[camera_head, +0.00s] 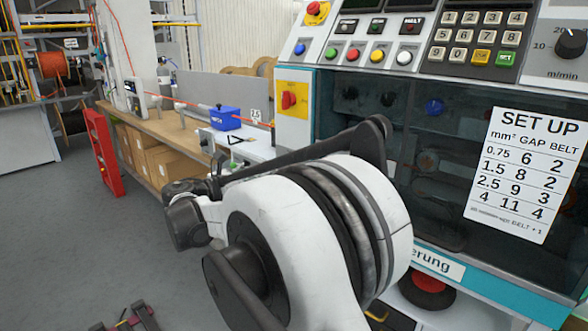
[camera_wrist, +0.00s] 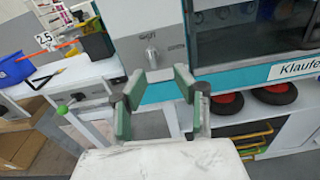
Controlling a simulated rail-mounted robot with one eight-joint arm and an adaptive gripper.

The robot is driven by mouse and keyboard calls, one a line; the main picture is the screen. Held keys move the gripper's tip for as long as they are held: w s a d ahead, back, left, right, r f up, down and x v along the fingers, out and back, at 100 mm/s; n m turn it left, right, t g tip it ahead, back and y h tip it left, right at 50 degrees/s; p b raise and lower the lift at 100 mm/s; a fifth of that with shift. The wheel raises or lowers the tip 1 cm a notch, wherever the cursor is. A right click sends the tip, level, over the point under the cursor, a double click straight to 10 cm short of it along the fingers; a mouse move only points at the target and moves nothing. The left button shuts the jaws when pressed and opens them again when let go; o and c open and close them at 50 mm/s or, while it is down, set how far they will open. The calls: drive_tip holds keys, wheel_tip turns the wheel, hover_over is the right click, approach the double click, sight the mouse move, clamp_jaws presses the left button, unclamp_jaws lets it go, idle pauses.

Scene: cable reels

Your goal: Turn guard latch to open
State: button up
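A small silver latch (camera_wrist: 151,56) sits on the grey front panel of the machine in the wrist view, left of the dark guard window (camera_wrist: 250,32). The latch's small handle appears to hang downward. My gripper (camera_wrist: 158,84) is open, with its two green-padded fingers spread below the latch in the picture. Nothing is between the fingers, and they appear apart from the latch. In the head view the guard window (camera_head: 415,205) shows at the right. My arm covers the area where the latch would be, and I cannot make out the fingers there.
The machine's control panel (camera_head: 425,50) has buttons and a keypad. A red rotary switch (camera_head: 289,100) is on a yellow plate. A blue box (camera_head: 225,118) stands on the bench at left. Black-and-red wheels (camera_wrist: 275,93) lie on a shelf below the machine.

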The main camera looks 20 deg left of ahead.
sight(284, 163)
drive_tip(key=shift+n+t, duration=0.4)
drive_tip(key=b+x, duration=0.1)
drive_tip(key=x, duration=0.3)
drive_tip(key=a+f+b+x, duration=0.1)
drive_tip(key=x, duration=0.3)
drive_tip(key=b+x, duration=0.1)
drive_tip(key=x, duration=0.3)
drive_tip(key=shift+w+a+f, duration=0.15)
drive_tip(key=shift+w+a, duration=0.2)
clamp_jaws()
